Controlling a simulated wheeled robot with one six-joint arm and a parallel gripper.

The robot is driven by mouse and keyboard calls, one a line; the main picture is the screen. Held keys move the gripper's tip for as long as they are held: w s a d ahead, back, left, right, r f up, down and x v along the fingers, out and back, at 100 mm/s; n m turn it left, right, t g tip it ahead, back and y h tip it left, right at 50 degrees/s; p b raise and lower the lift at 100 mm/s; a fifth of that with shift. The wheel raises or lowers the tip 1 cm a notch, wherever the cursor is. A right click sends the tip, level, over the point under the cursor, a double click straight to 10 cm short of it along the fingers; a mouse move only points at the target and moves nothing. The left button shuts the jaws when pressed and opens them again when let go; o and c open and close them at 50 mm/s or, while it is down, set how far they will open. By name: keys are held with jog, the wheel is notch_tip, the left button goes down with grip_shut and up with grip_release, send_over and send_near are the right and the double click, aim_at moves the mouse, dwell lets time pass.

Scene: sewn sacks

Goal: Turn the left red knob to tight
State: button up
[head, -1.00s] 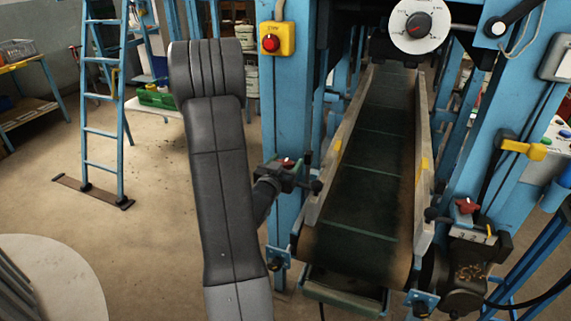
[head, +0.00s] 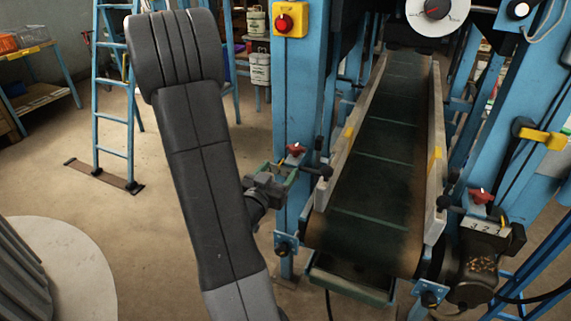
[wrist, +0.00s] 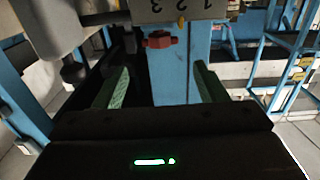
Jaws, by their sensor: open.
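The left red knob (head: 296,150) sits on the blue post at the left side of the conveyor's near end. In the wrist view the red knob (wrist: 158,39) is ahead of the fingers, roughly between them, below a plate (wrist: 180,9) marked 1 2 3. My gripper (head: 279,172) is just left of and slightly below the knob in the head view. In the wrist view my gripper (wrist: 160,70) is open, its two green-lined fingers apart with nothing between them. The knob appears to be beyond the fingertips, not touched. The knob's pointer setting is too small to read.
The conveyor belt (head: 372,165) runs between pale side rails. A second red knob (head: 481,195) is on the right side, by a numbered plate. A blue ladder (head: 112,110) stands on open floor left.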

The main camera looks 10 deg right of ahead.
aim_at(293, 152)
jog(key=shift+v, duration=0.85)
jog(key=shift+w+d, duration=0.1)
jog(key=shift+d, duration=0.05)
jog(key=p+x, duration=0.2)
jog(key=x, duration=1.1)
jog(key=shift+w+d, duration=0.15)
jog(key=shift+w, duration=0.15)
